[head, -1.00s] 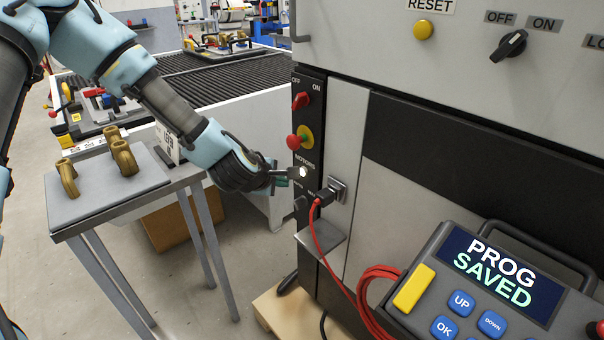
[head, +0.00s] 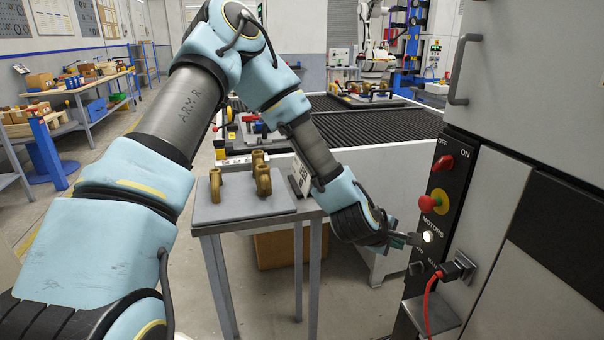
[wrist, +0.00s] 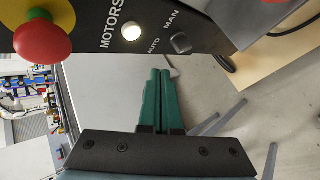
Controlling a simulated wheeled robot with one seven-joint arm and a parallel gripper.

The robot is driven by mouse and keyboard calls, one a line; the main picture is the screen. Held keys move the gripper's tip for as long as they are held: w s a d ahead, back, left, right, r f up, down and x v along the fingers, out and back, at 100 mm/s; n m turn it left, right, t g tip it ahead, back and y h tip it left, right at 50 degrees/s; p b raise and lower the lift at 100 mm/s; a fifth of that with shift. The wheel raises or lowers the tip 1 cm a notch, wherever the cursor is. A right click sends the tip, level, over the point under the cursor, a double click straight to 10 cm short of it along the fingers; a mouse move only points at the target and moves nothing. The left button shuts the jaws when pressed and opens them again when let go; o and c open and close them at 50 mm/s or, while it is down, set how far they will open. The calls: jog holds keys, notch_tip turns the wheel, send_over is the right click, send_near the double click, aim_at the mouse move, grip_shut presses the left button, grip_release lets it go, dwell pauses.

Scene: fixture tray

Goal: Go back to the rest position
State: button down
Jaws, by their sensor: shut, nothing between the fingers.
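My gripper (head: 414,239) is at the cabinet's control panel (head: 431,207), with its fingertips close to the lit white MOTORS button (head: 428,236). I cannot tell from the head view whether they touch it. In the wrist view my green fingers (wrist: 159,100) are together with nothing between them, and the lit MOTORS button (wrist: 131,32) is above them. The red mushroom knob (head: 429,203) on its yellow base is above the button, and a red switch (head: 443,163) is higher up. My arm is stretched out from the left over the small grey table.
The small table (head: 206,220) holds several brass hooked parts (head: 262,178) left of my forearm. A roller conveyor (head: 390,130) stands behind.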

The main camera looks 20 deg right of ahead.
jog(key=w+a+r+m+y, duration=0.2)
jog(key=w+a, duration=0.1)
jog(key=a, duration=0.6)
jog(key=w+a+r+m+y, duration=0.15)
jog(key=w+a, duration=0.25)
jog(key=a, duration=0.4)
jog(key=w+a+r+m+y, duration=0.1)
jog(key=w+a+m+y, duration=0.15)
jog(key=a, duration=0.65)
jog(key=s+a+r+g+y, duration=0.1)
jog(key=a+r, duration=0.3)
jog(key=a, duration=0.6)
jog(key=s+a+r+m+y, duration=0.1)
jog(key=s+a+r+y, duration=0.1)
jog(key=a, duration=0.9)
jog(key=shift+s+r+m+g, duration=0.3)
jog(key=shift+s+r+g, duration=0.1)
jog(key=shift+s+r, duration=0.55)
